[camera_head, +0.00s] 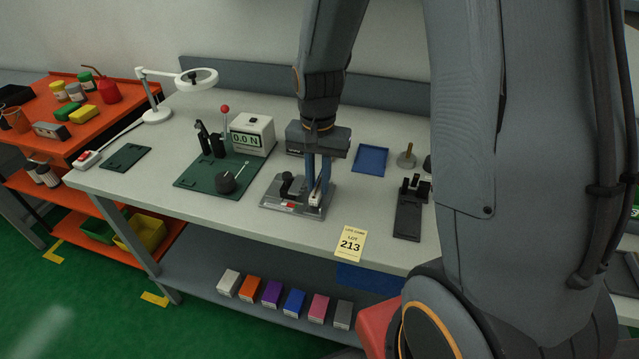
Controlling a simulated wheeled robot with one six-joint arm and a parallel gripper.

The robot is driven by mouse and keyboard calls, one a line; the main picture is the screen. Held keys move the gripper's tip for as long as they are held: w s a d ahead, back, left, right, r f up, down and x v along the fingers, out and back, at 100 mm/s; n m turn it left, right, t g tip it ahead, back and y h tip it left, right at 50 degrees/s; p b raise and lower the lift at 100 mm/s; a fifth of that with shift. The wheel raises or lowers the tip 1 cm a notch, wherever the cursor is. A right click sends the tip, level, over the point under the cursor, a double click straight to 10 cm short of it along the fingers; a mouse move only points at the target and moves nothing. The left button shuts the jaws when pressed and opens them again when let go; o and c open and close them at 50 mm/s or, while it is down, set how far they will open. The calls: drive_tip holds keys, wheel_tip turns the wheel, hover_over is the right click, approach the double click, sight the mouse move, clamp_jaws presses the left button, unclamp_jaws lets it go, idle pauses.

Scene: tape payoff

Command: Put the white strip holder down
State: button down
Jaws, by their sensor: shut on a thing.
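My gripper (318,190) points down over the grey metal fixture plate (272,206) near the middle of the bench. Its fingers are shut on a small pale piece (315,199), which I take to be the white strip holder. Most of that piece is hidden by the fingers. It is low over the right part of the plate; I cannot tell whether it touches it. A dark block with a knob (292,186) stands on the plate to the left of the fingers.
A green board (190,182) with a force gauge (252,134) is to the left. A blue tray (371,159) lies behind right, and a black tape fixture (409,216) to the right. The bench (150,195) is clear at front left.

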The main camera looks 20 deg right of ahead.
sight(319, 176)
drive_tip(key=shift+f, duration=0.8)
drive_tip(key=c, duration=1.7)
unclamp_jaws()
drive_tip(key=shift+f, duration=0.1)
drive_tip(key=shift+o, duration=0.2)
wheel_tip(319, 176, up, 12)
drive_tip(key=shift+f+b, duration=0.1)
drive_tip(key=shift+b, duration=1.1)
drive_tip(key=s+f+n+t, duration=0.1)
drive_tip(key=s+f+n, duration=0.5)
drive_tip(key=s, duration=0.3)
drive_tip(key=shift+s+n, duration=0.25)
drive_tip(key=shift+n, duration=0.35)
drive_tip(key=shift+d, duration=0.1)
